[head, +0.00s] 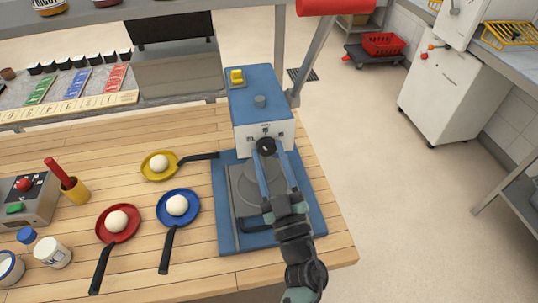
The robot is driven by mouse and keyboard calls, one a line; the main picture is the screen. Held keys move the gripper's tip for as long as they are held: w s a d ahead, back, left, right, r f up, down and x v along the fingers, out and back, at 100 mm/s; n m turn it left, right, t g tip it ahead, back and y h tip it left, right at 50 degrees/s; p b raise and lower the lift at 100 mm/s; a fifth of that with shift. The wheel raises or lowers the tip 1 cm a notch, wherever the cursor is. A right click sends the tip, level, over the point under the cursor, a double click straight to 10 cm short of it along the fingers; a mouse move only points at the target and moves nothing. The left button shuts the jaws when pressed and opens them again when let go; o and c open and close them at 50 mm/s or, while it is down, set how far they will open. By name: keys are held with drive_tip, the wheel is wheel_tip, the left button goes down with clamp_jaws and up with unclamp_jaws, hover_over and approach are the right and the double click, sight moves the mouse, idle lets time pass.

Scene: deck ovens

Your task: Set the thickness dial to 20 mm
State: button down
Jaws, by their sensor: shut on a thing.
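The thickness dial (266,146) is a dark round knob on the white front panel of a blue press machine (254,90). The machine stands on the wooden table near its right edge. My gripper (267,154) comes from the bottom right, with its two fingers shut on the dial. The markings around the dial are too small to read, and the fingers hide its lower part. A grey round plate (250,183) on the machine's base lies below, partly behind my gripper.
Yellow (149,173), blue (190,213) and red pans (104,229) with white dough balls lie left of the machine. A grey control box (40,207) with buttons stands far left. The floor right of the table is clear near it.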

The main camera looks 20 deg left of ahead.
drive_tip(key=n+g+y, duration=0.1)
drive_tip(key=n, duration=0.3)
drive_tip(key=n+g, duration=0.2)
drive_tip(key=n, duration=0.2)
drive_tip(key=shift+w+d+r+g+y+p, duration=0.1)
drive_tip(key=shift+w+d+g+y+p, duration=0.1)
drive_tip(key=shift+g+y+p, duration=0.15)
drive_tip(key=shift+n, duration=0.5)
drive_tip(key=shift+c, duration=1.7)
unclamp_jaws()
drive_tip(key=shift+s, duration=0.1)
drive_tip(key=b+v, duration=0.2)
drive_tip(key=v, duration=1.1)
drive_tip(key=shift+b, duration=0.4)
